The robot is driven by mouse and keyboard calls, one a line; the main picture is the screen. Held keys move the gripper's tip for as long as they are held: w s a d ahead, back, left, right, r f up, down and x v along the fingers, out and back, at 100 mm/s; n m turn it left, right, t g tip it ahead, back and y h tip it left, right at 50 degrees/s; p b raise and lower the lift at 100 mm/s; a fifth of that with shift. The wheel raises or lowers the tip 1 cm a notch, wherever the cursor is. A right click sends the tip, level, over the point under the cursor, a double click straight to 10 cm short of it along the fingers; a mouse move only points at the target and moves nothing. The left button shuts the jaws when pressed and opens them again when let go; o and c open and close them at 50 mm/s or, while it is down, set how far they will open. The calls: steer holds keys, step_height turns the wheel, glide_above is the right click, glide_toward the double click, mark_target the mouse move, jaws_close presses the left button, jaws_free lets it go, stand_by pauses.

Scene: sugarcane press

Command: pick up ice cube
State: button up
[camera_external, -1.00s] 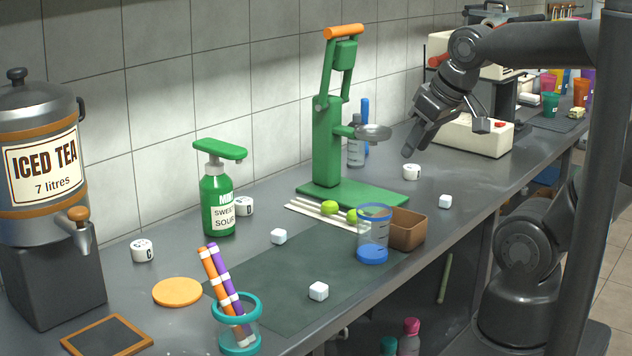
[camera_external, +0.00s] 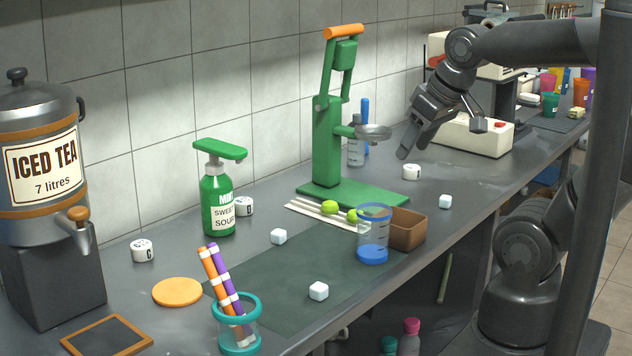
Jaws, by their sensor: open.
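Plain white ice cubes lie apart on the counter. One ice cube (camera_external: 445,201) is near the front edge at right, another (camera_external: 278,237) is at the middle, and a third (camera_external: 318,291) is on the dark mat. My gripper (camera_external: 442,140) hangs above the back right of the counter with its fingers spread, open and empty. It is above and behind the right ice cube, clear of it.
A green press (camera_external: 329,150) stands left of my gripper, with a blue-based cup (camera_external: 373,235) and brown box (camera_external: 407,229) in front. A cream machine (camera_external: 470,136) stands behind. The counter around the right ice cube is clear.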

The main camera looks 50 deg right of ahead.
steer(key=w+a+f+g, duration=0.3)
steer(key=w+a+f, duration=0.3)
steer(key=w, duration=0.3)
steer(key=g, duration=0.3)
glide_above(317, 284)
step_height(317, 284, down, 11)
steer(key=shift+n, duration=0.3)
steer(key=f, duration=0.5)
steer(key=shift+w+a+f, duration=0.15)
steer(key=shift+a+f, duration=0.05)
steer(key=shift+a, duration=0.2)
steer(key=shift+d+f, duration=0.2)
steer(key=shift+f, duration=1.15)
steer(key=shift+d+f, duration=0.2)
steer(key=shift+f, duration=1.1)
steer(key=c, duration=1)
